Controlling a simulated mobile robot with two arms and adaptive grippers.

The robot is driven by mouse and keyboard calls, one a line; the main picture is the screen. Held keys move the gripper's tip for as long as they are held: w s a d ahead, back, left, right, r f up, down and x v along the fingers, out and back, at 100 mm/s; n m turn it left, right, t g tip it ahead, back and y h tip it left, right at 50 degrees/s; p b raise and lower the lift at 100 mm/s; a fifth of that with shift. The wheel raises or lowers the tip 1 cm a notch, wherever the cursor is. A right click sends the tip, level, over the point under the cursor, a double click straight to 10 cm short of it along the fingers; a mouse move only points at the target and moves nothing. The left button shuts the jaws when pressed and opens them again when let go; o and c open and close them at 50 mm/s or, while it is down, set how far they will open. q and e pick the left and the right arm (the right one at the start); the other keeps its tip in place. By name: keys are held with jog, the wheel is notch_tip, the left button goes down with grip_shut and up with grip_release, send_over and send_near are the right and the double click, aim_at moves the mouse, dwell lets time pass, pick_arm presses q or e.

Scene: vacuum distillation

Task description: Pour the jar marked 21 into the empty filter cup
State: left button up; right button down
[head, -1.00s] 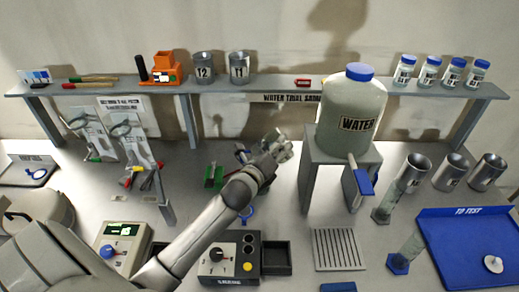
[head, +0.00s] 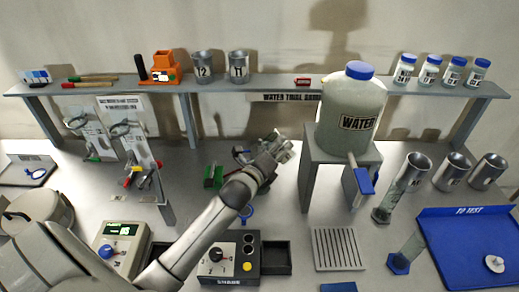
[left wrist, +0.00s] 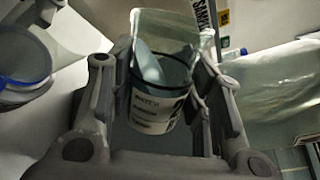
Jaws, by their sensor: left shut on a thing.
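My left gripper (head: 277,148) is held over the middle of the bench, left of the water jug. In the left wrist view its fingers (left wrist: 160,100) are shut around a clear, open-topped jar (left wrist: 158,107) with a white printed label; its number cannot be read. A pale, bluish content shows inside the jar. In the head view the jar cannot be made out behind the fingers. A pale round vessel with a blue ring (left wrist: 24,62) is at the left of the wrist view; I cannot tell whether it is the filter cup. My right gripper is not in view.
The water jug (head: 349,115) stands on a grey stand just right of the gripper. The shelf (head: 270,84) behind carries metal cups (head: 238,65) and several blue-lidded jars (head: 428,71).

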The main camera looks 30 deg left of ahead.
pick_arm(q)
jog(key=shift+w+r+n, duration=0.1)
jog(key=shift+r+n, duration=0.1)
jog(key=shift+n, duration=0.1)
jog(key=shift+r, duration=0.15)
jog(key=shift+r+n, duration=0.15)
jog(key=shift+n, duration=0.35)
dwell(0.4)
jog(key=shift+f+n, duration=0.2)
jog(key=shift+n, duration=0.1)
jog(key=shift+h, duration=0.3)
jog(key=shift+f, duration=0.1)
jog(key=shift+n, duration=0.4)
jog(key=shift+f+b, duration=0.1)
jog(key=shift+b, duration=0.2)
